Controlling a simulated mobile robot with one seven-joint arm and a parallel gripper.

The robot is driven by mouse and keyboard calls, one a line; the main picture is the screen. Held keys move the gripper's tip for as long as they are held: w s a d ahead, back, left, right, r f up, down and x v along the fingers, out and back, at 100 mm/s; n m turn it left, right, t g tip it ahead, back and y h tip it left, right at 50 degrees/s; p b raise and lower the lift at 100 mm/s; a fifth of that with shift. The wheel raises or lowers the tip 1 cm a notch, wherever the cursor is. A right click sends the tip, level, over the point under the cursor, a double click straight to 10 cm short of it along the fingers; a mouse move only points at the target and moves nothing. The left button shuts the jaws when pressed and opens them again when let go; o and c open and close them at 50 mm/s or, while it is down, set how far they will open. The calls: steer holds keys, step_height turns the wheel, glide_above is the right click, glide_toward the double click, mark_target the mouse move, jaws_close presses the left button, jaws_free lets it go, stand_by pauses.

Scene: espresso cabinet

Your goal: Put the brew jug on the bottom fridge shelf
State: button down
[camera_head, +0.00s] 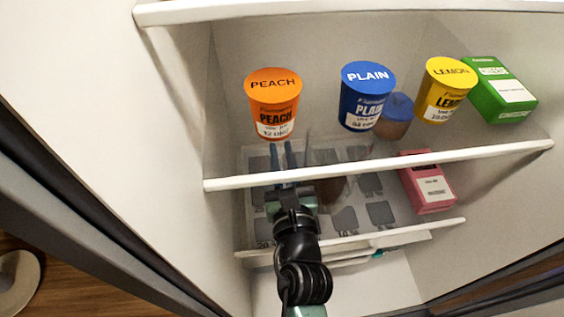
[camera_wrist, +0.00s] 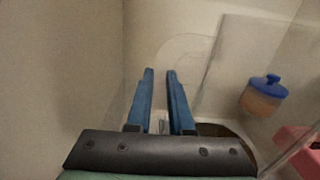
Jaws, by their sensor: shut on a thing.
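My gripper (camera_head: 288,160) reaches into the fridge, seen through the glass shelf in the head view. In the wrist view its two blue fingers (camera_wrist: 160,100) are close together, with a narrow gap. A dark brown vessel (camera_head: 333,190), which looks like the brew jug, stands out just right of the fingers, below the glass shelf. In the wrist view a pale rim and brown contents (camera_wrist: 215,130) show low, right of the fingers, partly hidden by my gripper. The grip is shut, though its contact with the jug is hidden. The bottom shelf (camera_head: 420,237) is partly visible.
The glass shelf's white front edge (camera_head: 380,168) crosses above my gripper. A pink box (camera_head: 428,183) is lower right. The left wall is close.

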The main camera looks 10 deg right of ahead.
steer(key=shift+f+b, duration=1)
steer(key=shift+f, duration=0.65)
steer(key=c, duration=1.2)
jaws_free()
steer(key=shift+f, duration=0.25)
steer(key=shift+c, duration=0.2)
steer(key=o, duration=0.4)
steer(key=shift+s+r+b, duration=0.2)
steer(key=shift+s+b, duration=1.15)
steer(key=shift+s, duration=4.65)
